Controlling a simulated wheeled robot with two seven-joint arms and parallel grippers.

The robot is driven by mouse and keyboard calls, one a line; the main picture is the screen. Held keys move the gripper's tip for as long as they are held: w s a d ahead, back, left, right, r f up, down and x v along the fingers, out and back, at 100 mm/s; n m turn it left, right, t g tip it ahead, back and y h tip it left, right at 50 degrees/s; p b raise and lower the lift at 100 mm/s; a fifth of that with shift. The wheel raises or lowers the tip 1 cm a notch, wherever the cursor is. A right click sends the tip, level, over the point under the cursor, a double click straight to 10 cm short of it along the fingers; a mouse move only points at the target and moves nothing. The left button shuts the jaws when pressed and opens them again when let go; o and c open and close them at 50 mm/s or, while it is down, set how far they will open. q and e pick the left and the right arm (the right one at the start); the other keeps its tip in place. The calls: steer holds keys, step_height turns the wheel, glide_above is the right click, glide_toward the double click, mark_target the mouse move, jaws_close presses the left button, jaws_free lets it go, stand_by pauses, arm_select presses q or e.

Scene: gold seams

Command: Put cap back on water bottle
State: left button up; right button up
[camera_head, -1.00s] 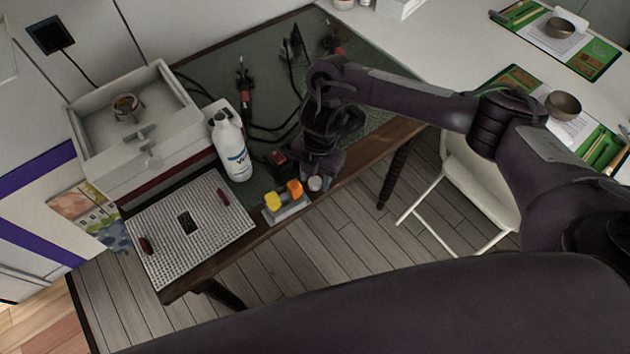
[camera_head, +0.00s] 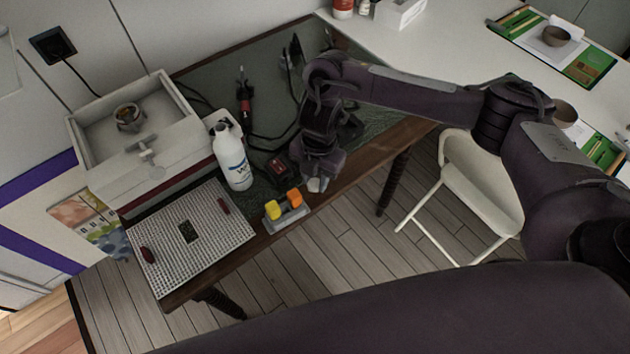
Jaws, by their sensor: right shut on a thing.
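The white water bottle (camera_head: 233,158) stands upright on the dark green table top, with blue lettering on its side. Its top looks open. My right gripper (camera_head: 315,181) reaches in from the right and points down over the table's front edge, to the right of the bottle and apart from it. It is shut on a small white round piece, which looks like the cap (camera_head: 314,185). The fingers hide part of it. My left gripper is not in view.
A small stand with yellow and orange pieces (camera_head: 287,212) sits between gripper and perforated plate (camera_head: 203,243). A light box (camera_head: 95,152) stands behind the plate. Tools and cables (camera_head: 245,98) lie at the back. A white chair (camera_head: 465,190) stands at the right.

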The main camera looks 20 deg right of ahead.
mark_target(316, 183)
step_height(316, 183, up, 17)
steer(key=p, duration=0.2)
steer(key=shift+p, duration=0.4)
steer(key=shift+f, duration=0.1)
steer(key=d+r+m+t, duration=0.1)
steer(key=d+r+m, duration=0.1)
steer(key=m, duration=1.1)
steer(key=d+r+m+t+h, duration=0.1)
steer(key=d+r+m, duration=0.1)
steer(key=m, duration=1.1)
steer(key=shift+w+d+r, duration=0.3)
steer(key=shift+d, duration=0.5)
